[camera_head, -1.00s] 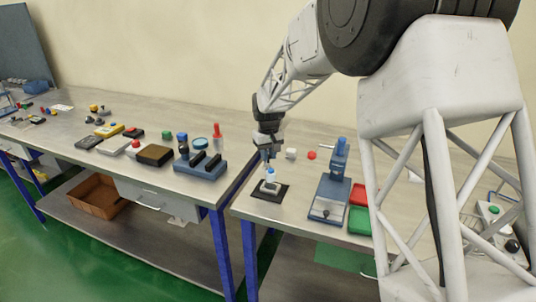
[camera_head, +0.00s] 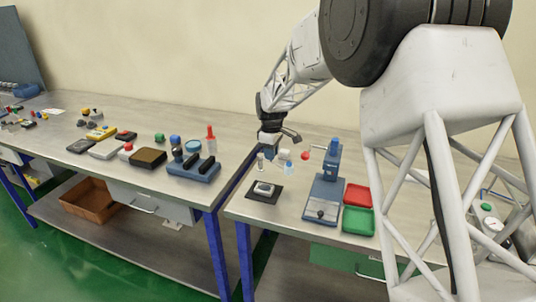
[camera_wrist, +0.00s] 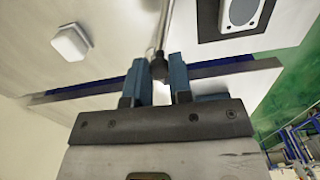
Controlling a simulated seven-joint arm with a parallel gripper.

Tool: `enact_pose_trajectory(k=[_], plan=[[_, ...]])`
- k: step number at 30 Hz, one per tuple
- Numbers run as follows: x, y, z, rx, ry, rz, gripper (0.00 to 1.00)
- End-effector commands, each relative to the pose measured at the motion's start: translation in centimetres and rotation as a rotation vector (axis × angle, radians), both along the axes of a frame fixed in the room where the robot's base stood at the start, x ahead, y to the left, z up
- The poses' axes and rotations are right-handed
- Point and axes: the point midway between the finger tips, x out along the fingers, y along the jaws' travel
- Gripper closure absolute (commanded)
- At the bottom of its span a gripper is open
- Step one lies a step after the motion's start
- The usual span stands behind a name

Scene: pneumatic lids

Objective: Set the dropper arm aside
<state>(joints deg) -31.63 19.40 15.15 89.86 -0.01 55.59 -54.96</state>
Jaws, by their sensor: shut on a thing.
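My gripper (camera_head: 268,150) is raised above the back of the right-hand bench, behind the black mat (camera_head: 276,200). In the wrist view its two blue fingers (camera_wrist: 160,80) are shut on the dropper arm (camera_wrist: 159,67), seen as a dark rounded knob with a thin grey rod running up the picture. Small pale and light-blue parts show below the gripper in the head view; I cannot tell which belong to the dropper arm. A grey device (camera_head: 264,188) sits on the mat with nothing on top. It also shows in the wrist view (camera_wrist: 240,12).
A white block (camera_wrist: 71,42) and a red piece (camera_head: 306,155) are close by. The blue stand (camera_head: 325,195) is right of the mat, beside red (camera_head: 357,195) and green (camera_head: 358,222) trays. A blue rack (camera_head: 193,168) is on the left bench, across a gap.

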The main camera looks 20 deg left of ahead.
Motion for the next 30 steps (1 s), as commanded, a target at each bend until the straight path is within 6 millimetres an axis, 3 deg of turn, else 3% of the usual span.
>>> enact_pose_trajectory(k=[12, 29, 30], plan=[[1.3, -0.3, 0.1, 0.001, -0.001, 0.248, 1.0], [1.5, -0.3, 0.1, 0.001, -0.002, 0.287, 1.0], [1.5, -0.3, 0.1, 0.001, -0.002, 0.287, 0.74]])
